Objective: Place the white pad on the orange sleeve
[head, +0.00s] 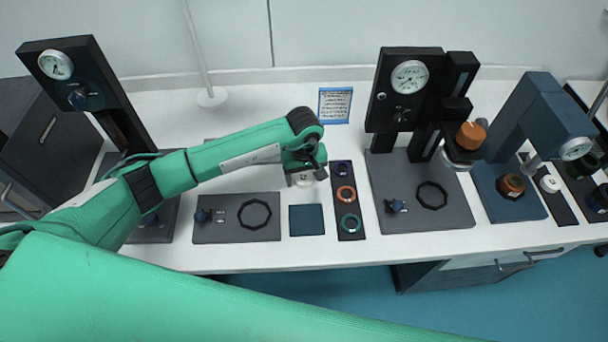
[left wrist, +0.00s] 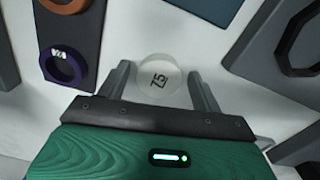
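The white pad (left wrist: 161,76), a pale round disc marked 75, lies on the white tabletop in the left wrist view. My left gripper (left wrist: 160,72) is open, with one finger on each side of the pad and a small gap showing. In the head view my left gripper (head: 305,174) points down beside the dark strip, largely covering the pad (head: 304,182). An orange ring (head: 346,194), which may be the orange sleeve, lies in the middle of the strip; it also shows in the left wrist view (left wrist: 62,3). My right gripper is not in view.
The dark strip (head: 352,235) also holds a purple ring (head: 342,168) and a teal ring (head: 350,222). A blue square mat (head: 306,220) lies left of it. A press with a gauge (head: 409,76) and an orange cylinder (head: 470,135) stands right.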

